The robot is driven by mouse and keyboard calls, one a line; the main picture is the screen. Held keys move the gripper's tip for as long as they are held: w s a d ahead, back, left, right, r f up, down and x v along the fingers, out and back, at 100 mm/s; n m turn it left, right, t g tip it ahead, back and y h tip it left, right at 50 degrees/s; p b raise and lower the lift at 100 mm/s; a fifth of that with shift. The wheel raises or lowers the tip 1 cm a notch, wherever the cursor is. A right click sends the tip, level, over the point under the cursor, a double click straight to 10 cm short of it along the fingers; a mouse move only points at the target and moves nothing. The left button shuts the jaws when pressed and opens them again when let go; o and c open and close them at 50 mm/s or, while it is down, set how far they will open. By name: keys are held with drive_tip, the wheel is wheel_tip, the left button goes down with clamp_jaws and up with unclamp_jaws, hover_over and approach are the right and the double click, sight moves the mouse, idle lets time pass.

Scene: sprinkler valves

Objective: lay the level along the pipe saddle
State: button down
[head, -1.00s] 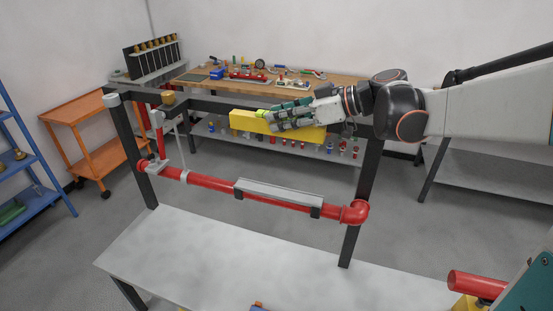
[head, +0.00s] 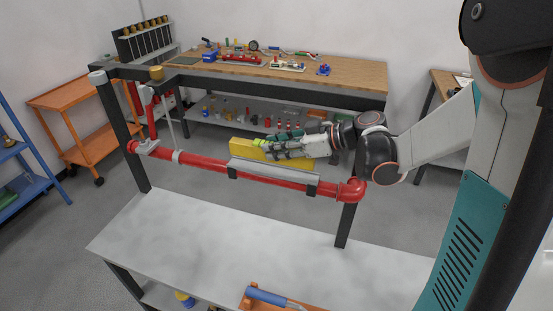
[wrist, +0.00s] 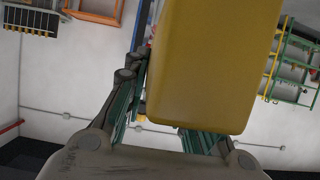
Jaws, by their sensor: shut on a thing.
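The yellow level (head: 246,148) is a long box-shaped bar in my gripper (head: 283,144). My gripper is shut on it. In the head view the level appears just above and behind the pipe saddle, and its lower edge is close to or partly hidden by the saddle's rim. The pipe saddle (head: 274,173) is a long grey channel clamped along the red pipe (head: 205,162) with dark brackets, and it looks empty. In the wrist view the level (wrist: 210,65) fills the upper middle, between the fingers (wrist: 165,138). Whether level and saddle touch I cannot tell.
A grey table (head: 215,240) stands below the pipe, with a blue-handled tool (head: 268,296) at its front edge. Behind is a wooden workbench (head: 345,75) with parts. An orange cart (head: 75,95) stands at the left. The pipe's dark frame (head: 122,140) stands close by.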

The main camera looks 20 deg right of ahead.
wheel_tip(320, 180, down, 4)
drive_tip(key=shift+r+b, duration=0.15)
drive_tip(key=shift+b, duration=0.25)
drive_tip(key=shift+r, duration=0.1)
drive_tip(key=c, duration=1.3)
unclamp_jaws()
drive_tip(key=shift+s+d, duration=0.1)
drive_tip(key=shift+d, duration=0.05)
drive_tip(key=p+v, duration=0.1)
drive_tip(key=v, duration=1)
drive_tip(key=shift+s+d+r, duration=0.1)
drive_tip(key=shift+s+d, duration=0.15)
